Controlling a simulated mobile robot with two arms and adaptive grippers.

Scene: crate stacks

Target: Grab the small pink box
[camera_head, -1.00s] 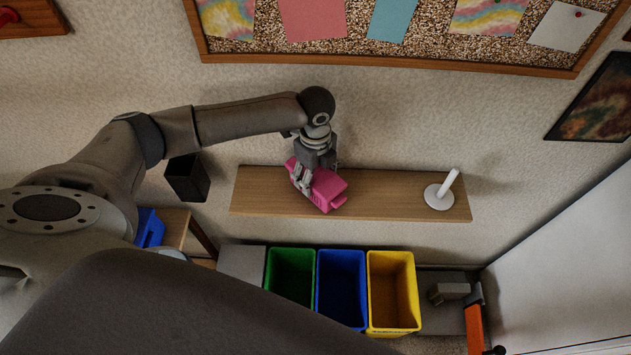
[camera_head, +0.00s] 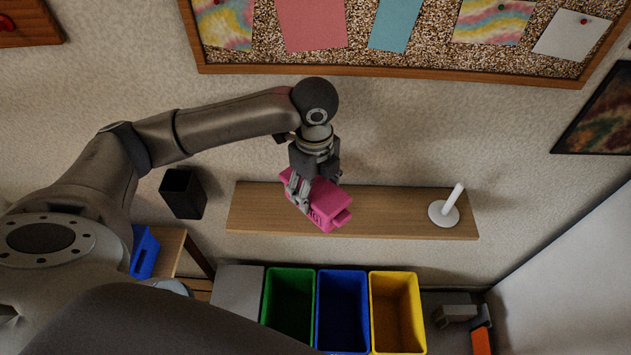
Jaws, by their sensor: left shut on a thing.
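The small pink box (camera_head: 328,205) is at the wooden wall shelf (camera_head: 400,212), left of its middle. It lies at a slant, and I cannot tell whether it rests on the shelf or hangs just above it. My left gripper (camera_head: 302,192) points down and is shut on the pink box at its left part. The fingers cover some of the box. My right gripper is not in view.
A white stand with an upright rod (camera_head: 446,208) is at the shelf's right end. Below stand a green bin (camera_head: 289,270), a blue bin (camera_head: 342,271) and a yellow bin (camera_head: 395,274). A black holder (camera_head: 183,194) is left of the shelf. A cork board (camera_head: 400,50) hangs above.

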